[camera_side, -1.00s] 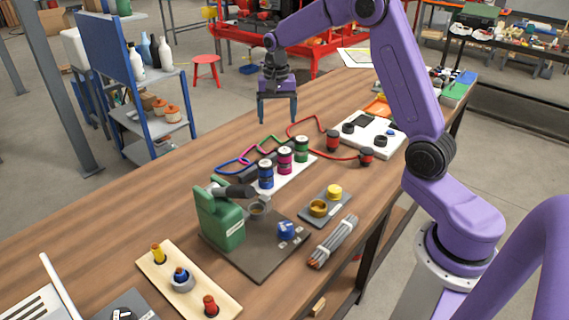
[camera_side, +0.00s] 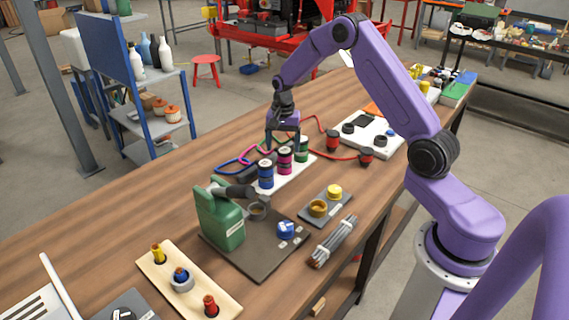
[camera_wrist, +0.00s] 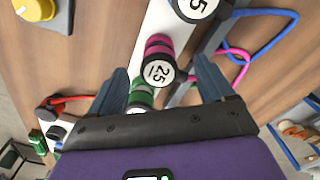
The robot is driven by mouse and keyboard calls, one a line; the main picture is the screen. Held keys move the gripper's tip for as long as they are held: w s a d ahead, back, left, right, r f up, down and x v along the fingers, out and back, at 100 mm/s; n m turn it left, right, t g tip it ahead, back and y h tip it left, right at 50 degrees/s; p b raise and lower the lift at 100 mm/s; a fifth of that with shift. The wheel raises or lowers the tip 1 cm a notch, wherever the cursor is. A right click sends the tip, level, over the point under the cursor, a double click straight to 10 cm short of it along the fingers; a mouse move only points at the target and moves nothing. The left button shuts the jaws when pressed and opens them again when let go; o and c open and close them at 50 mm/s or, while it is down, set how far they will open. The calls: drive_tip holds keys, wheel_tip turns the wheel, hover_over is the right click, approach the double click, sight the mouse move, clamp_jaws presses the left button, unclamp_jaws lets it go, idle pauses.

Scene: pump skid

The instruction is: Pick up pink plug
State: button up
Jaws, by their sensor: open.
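The pink plug (camera_side: 285,160) stands upright on a narrow white base (camera_side: 292,178), between a blue plug (camera_side: 265,174) and a green plug (camera_side: 302,150). In the wrist view the pink plug (camera_wrist: 158,66) shows its white top marked 25, a little beyond and between my fingertips. My gripper (camera_side: 284,148) is open and empty, just above and behind the row of plugs in the side view. Its two fingers (camera_wrist: 162,78) are spread wide in the wrist view. The green plug (camera_wrist: 141,97) is partly hidden behind the gripper body there.
Coloured cables (camera_side: 240,160) lie behind the plugs. A tray with yellow pieces (camera_side: 325,206) is in front. A white panel (camera_side: 370,133) with red plugs beside it lies to the right.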

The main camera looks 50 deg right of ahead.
sight(284, 151)
drive_tip(key=shift+w+d+f, duration=0.1)
drive_tip(key=shift+d+f, duration=0.1)
drive_tip(key=shift+f, duration=1.3)
drive_tip(key=shift+d+f, duration=0.2)
drive_tip(key=shift+f, duration=1.25)
drive_tip(key=c, duration=1.2)
